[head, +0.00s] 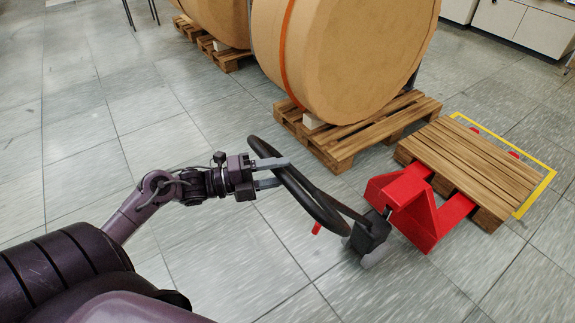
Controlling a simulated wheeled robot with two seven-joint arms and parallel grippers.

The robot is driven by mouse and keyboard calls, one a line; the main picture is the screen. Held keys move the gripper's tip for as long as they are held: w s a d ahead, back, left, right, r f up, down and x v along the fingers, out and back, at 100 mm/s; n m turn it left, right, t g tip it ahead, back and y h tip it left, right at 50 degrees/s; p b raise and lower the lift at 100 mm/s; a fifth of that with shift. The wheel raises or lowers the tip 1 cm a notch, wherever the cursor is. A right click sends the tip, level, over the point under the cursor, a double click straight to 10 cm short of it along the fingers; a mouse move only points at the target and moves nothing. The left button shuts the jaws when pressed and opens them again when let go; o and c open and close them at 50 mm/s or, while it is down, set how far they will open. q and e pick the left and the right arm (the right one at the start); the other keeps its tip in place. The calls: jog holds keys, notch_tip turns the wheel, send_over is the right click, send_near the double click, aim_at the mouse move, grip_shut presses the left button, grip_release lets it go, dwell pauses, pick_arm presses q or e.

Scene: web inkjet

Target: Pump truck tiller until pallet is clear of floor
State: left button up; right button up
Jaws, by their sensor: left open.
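The pallet truck (402,203) is red, with its forks under a wooden pallet (480,165) at the right. Its black tiller (315,203) leans toward me and ends in a loop handle. My left gripper (287,172) is open at the loop, with its two fingers at either side of the handle's bar; I cannot tell whether they touch it. The gap between the pallet and the floor is too small to judge from this angle. My right gripper is not in view.
A large brown paper roll (345,55) stands on another wooden pallet (345,140) behind the truck, with a second roll (215,20) farther left. Yellow floor tape (537,192) borders the truck's pallet. White cabinets (525,25) stand at the back right. The tiled floor at the left is clear.

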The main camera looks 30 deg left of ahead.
pick_arm(q)
jog(key=shift+x, duration=1.2)
grip_shut()
